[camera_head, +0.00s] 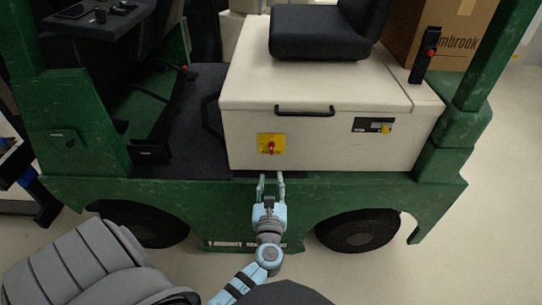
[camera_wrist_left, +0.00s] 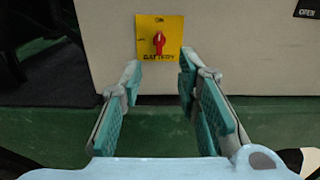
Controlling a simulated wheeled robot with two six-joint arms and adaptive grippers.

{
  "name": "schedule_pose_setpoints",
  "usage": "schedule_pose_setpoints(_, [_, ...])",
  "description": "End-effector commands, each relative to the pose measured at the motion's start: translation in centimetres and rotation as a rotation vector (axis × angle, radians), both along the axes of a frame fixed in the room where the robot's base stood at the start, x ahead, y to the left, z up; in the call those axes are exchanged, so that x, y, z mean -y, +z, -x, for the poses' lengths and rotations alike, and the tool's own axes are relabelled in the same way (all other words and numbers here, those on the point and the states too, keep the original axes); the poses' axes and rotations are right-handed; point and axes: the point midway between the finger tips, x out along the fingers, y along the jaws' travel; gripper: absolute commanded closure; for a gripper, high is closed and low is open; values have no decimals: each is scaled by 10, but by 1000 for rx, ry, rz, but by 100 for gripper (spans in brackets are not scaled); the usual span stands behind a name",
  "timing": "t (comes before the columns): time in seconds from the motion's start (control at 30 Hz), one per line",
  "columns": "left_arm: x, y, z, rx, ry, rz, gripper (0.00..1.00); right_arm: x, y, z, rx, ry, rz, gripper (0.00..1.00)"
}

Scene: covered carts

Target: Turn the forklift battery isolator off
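The battery isolator is a yellow plate (camera_head: 277,139) with a red knob (camera_head: 271,147) on the cream side panel of the green forklift. In the left wrist view the knob (camera_wrist_left: 159,43) stands roughly upright, toward the "ON" mark at the plate's top; a mark at the left is too small to read surely. "BATTERY" is printed below. My left gripper (camera_head: 270,176) is open and empty, below the isolator and apart from it. In the left wrist view its two fingers (camera_wrist_left: 157,82) stand either side of the knob's line, short of it. My right gripper is not in view.
A black handle (camera_head: 304,111) sticks out of the cream cover (camera_head: 325,80) above the isolator. Pale floor (camera_head: 480,240) is free at the right.

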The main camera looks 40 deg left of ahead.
Motion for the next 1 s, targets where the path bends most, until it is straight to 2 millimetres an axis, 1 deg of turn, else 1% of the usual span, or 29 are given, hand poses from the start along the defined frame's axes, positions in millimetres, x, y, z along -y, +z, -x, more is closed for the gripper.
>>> schedule_pose_setpoints(0.03, [-3,6,-4,2,3,-27,70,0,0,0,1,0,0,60])
schedule_pose_setpoints(0.13, [-15,8,-19,2,3,-30,70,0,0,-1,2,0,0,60])
schedule_pose_setpoints(0.27, [-39,7,-48,2,5,-29,70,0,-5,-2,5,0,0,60])
schedule_pose_setpoints(0.3, [-46,6,-58,2,4,-28,70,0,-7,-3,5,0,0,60])
schedule_pose_setpoints(0.4, [-63,5,-80,0,5,-26,70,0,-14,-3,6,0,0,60])
schedule_pose_setpoints(0.53, [-78,4,-100,0,5,-23,70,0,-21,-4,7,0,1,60])
schedule_pose_setpoints(0.6, [-83,4,-106,-1,4,-22,70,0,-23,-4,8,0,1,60])
schedule_pose_setpoints(0.7, [-87,5,-111,-1,4,-22,70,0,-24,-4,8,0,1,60])
schedule_pose_setpoints(0.93, [-87,6,-112,-1,3,-21,70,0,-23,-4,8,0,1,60])
schedule_pose_setpoints(0.97, [-87,6,-112,-1,3,-21,72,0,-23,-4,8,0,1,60])
schedule_pose_setpoints(1.0, [-87,6,-112,-2,3,-20,78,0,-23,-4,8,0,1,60])
